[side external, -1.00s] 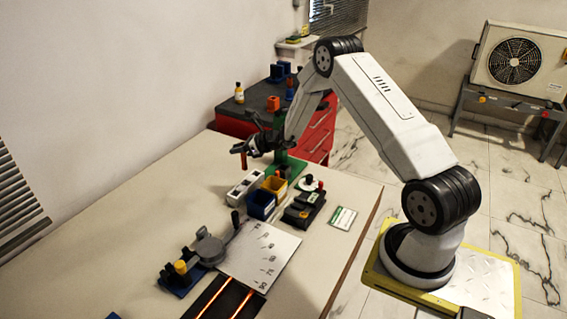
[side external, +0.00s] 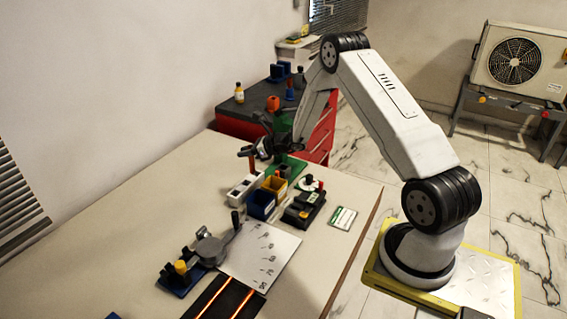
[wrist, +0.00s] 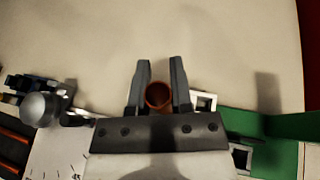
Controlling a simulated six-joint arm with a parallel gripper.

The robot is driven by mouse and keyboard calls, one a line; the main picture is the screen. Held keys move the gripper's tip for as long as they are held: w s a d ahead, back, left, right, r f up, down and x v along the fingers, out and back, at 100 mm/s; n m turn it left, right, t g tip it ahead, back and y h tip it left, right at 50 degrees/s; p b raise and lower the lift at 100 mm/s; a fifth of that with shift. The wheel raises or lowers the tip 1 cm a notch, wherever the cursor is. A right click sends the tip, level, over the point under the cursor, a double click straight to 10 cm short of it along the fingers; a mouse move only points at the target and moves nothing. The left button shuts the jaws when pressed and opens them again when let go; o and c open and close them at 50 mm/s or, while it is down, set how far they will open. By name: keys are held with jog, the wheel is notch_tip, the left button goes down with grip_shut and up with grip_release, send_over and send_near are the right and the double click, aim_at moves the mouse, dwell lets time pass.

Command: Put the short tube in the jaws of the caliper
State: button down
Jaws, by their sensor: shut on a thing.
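My gripper (side external: 260,149) is shut on an orange-brown tube (side external: 251,163), which hangs about upright near the white blocks. In the wrist view the tube's round, hollow end (wrist: 157,95) shows between the fingers of my gripper (wrist: 159,70). What looks like the caliper is a device on a blue base (side external: 181,281), with a grey disc (side external: 207,248), a yellow knob and a lever with a dark handle. It stands apart from my gripper, nearer the camera. Its grey rounded part (wrist: 40,108) also shows at the left of the wrist view. I cannot make out its jaws.
White socket blocks (side external: 240,192), a blue bin (side external: 261,204), a yellow bin (side external: 275,187) and a black button box (side external: 303,212) stand close together. A marked metal plate (side external: 260,253) and a black mat with glowing strips (side external: 225,300) lie nearer. The table's left side is clear.

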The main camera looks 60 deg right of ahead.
jog(key=s+a+f, duration=0.1)
jog(key=s+a, duration=0.1)
jog(key=s, duration=1.4)
jog(key=shift+s+a, duration=0.15)
jog(key=shift+s, duration=0.25)
jog(key=shift+f, duration=0.1)
jog(key=shift+f, duration=2.1)
jog(key=shift+f, duration=1.8)
jog(key=shift+f, duration=0.15)
